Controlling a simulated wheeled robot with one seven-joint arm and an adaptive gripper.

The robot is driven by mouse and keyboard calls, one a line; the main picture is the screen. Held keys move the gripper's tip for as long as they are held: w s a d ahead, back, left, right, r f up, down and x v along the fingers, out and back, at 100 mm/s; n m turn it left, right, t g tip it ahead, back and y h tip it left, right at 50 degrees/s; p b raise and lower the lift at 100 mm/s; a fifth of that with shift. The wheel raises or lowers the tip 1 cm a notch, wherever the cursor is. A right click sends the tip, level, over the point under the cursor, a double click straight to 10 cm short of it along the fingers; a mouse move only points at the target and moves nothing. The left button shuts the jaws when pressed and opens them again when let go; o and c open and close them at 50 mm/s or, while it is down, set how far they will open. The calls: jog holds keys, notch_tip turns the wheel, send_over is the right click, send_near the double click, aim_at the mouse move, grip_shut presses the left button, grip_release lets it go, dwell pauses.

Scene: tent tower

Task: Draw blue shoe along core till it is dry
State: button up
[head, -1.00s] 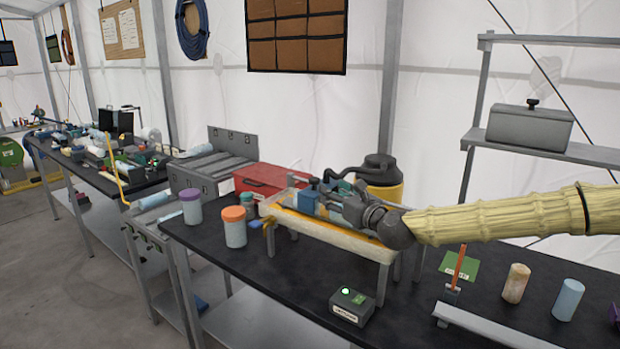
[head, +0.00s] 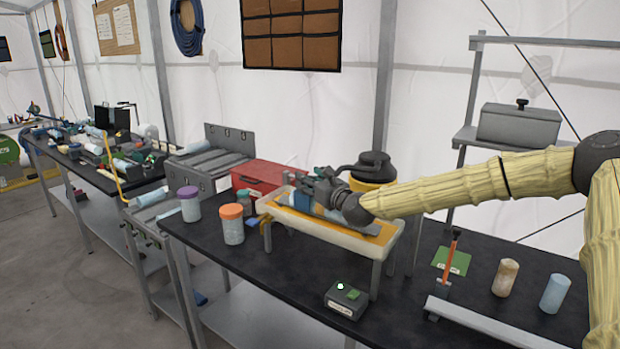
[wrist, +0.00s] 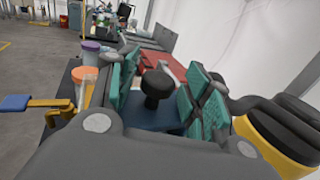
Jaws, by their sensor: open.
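The blue shoe (head: 302,201) is in the long pale tray (head: 360,243) on the black bench, largely covered by my gripper in the head view. In the wrist view the blue shoe (wrist: 150,117) has a black knob on top. My gripper (wrist: 163,85) is open, its teal finger pads on either side of the knob with a gap visible. In the head view my gripper (head: 312,188) is low over the tray's left half. A pale blue core (head: 328,212) partly shows beside the shoe; most of it is hidden. Contact with the knob cannot be told.
A red case (head: 262,178) and a yellow-black canister (head: 372,168) stand behind the tray. An orange-lidded jar (head: 231,225) and a purple-lidded jar (head: 189,205) stand left. A dark box with a green light (head: 346,300) is in front. Two cylinders stand right.

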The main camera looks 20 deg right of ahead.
jog(key=shift+w+a, duration=0.1)
jog(key=shift+w, duration=0.05)
grip_shut()
